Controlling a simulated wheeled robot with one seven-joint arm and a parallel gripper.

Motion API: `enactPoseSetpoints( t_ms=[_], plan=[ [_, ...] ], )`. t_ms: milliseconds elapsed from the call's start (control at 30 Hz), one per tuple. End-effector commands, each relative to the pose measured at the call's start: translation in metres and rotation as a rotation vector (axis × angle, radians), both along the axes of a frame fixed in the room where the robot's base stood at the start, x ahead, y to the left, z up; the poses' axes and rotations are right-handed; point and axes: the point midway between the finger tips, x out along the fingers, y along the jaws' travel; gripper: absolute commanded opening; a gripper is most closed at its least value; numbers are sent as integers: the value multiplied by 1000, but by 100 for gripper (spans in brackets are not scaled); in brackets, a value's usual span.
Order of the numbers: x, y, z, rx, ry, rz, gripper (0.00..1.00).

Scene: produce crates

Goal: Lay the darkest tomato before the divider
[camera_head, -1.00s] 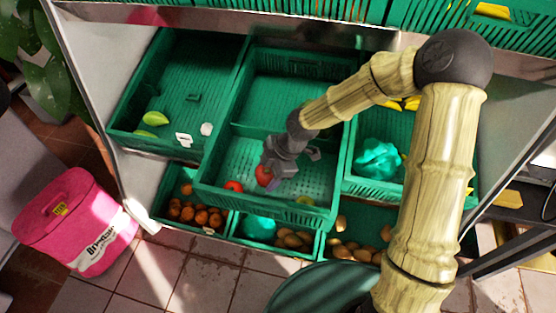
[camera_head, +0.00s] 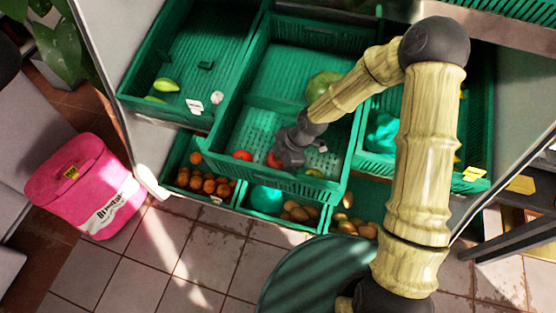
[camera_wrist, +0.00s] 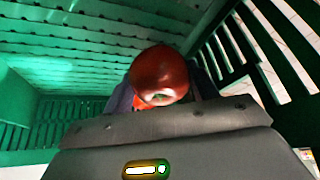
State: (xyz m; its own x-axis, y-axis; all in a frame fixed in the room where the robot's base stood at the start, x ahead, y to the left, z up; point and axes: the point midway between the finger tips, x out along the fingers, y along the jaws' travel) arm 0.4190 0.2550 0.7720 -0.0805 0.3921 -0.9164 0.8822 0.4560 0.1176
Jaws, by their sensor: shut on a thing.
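My gripper (camera_head: 280,164) is low in the front part of the middle green crate (camera_head: 221,122) and is shut on a red tomato (camera_head: 272,160). In the wrist view the tomato (camera_wrist: 160,72) is dark red and glossy, between the fingers. An orange-red patch shows just under it, mostly hidden. A second, brighter red tomato (camera_head: 242,156) lies to the left of my gripper. The divider (camera_head: 262,101) crosses the crate behind my gripper, partly hidden by my arm. I cannot tell whether the held tomato touches the crate floor.
A large green round fruit (camera_head: 322,87) sits behind the divider. A small yellow-green item (camera_head: 314,173) lies right of my gripper. Crates with orange produce (camera_head: 208,184) and brown produce (camera_head: 297,212) stand below in front. A pink bag (camera_head: 84,186) is on the floor at left.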

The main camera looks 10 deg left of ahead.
Motion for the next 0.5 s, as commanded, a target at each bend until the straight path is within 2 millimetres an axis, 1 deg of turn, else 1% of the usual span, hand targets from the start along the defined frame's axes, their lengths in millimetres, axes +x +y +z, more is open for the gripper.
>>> enactPoseSetpoints(
  t_ms=[200,500],
  plan=[
    [0,1,1,1,-2,2,33],
    [0,1,-7,1,-2,2,33]
  ],
)
